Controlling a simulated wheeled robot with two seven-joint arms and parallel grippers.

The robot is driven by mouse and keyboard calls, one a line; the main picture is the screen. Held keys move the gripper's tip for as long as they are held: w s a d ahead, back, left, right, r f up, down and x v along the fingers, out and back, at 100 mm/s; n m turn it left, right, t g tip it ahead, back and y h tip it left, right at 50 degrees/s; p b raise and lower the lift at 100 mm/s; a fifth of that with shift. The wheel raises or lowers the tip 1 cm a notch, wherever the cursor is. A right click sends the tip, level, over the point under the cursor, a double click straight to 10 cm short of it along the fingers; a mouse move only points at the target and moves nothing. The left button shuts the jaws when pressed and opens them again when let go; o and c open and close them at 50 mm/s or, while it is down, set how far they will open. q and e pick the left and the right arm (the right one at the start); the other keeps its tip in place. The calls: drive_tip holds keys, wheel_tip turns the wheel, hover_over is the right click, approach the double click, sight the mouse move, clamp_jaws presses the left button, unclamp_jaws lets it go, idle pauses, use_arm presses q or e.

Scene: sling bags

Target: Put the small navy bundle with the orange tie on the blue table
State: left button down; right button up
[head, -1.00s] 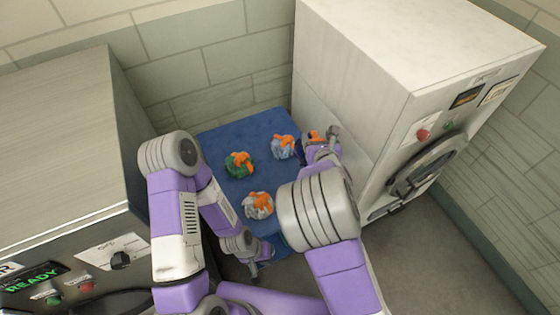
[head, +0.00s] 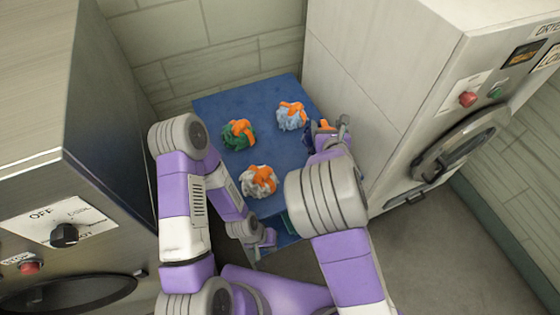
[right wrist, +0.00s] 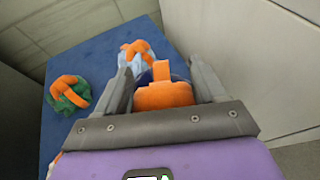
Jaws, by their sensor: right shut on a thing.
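My right gripper (head: 326,131) is shut on the small navy bundle (head: 309,132) at the right edge of the blue table (head: 215,105). In the right wrist view, the bundle's orange tie (right wrist: 163,94) sits between the fingers, with a little navy cloth (right wrist: 146,78) showing behind it. The gripper hides most of the bundle, and I cannot tell whether it touches the table. My left gripper (head: 264,241) hangs low by the table's near edge, away from the bundles. Its fingers are too small to tell open from shut.
A light blue bundle (head: 289,118), a green bundle (head: 234,139) and a white bundle (head: 255,184), all with orange ties, sit on the table. A white machine (head: 370,100) stands close on the right, a steel machine (head: 105,150) on the left. The table's middle is clear.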

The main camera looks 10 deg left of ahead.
wheel_tip(320, 180, down, 10)
drive_tip(key=shift+f+b, duration=0.2)
drive_tip(key=shift+b, duration=1.05)
drive_tip(key=shift+r, duration=0.1)
drive_tip(key=shift+f, duration=0.2)
drive_tip(key=o, duration=1.7)
drive_tip(key=shift+c, duration=0.2)
